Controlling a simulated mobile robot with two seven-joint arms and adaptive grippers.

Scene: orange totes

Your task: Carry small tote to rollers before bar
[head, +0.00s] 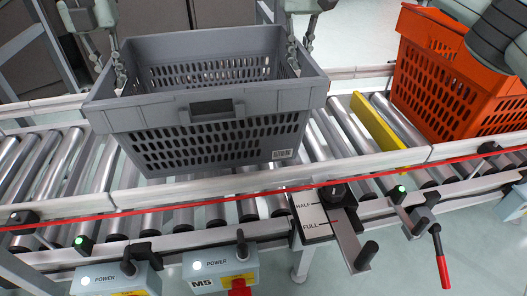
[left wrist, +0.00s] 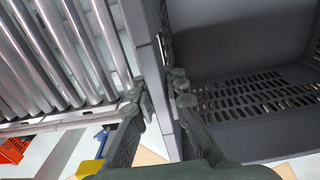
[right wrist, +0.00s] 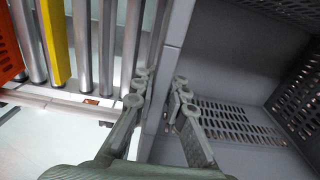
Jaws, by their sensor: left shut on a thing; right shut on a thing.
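The small grey tote (head: 215,115) is upright over the rollers in the head view, left of the yellow bar (head: 378,130). I cannot tell whether its base touches the rollers. My left gripper (head: 119,75) is shut on the tote's left wall; the left wrist view shows its fingers on both sides of that wall (left wrist: 165,70). My right gripper (head: 294,55) is shut on the tote's right wall, also between the fingers in the right wrist view (right wrist: 165,70). The tote looks empty in the wrist views. The yellow bar also shows in the right wrist view (right wrist: 55,45).
An orange tote (head: 450,85) stands on the rollers (head: 335,125) right of the yellow bar. A red cord (head: 180,208) runs along the conveyor's front. A lever (head: 345,235) with a HALF/FULL plate and power boxes (head: 220,263) sit at the front edge. Bare rollers lie at left.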

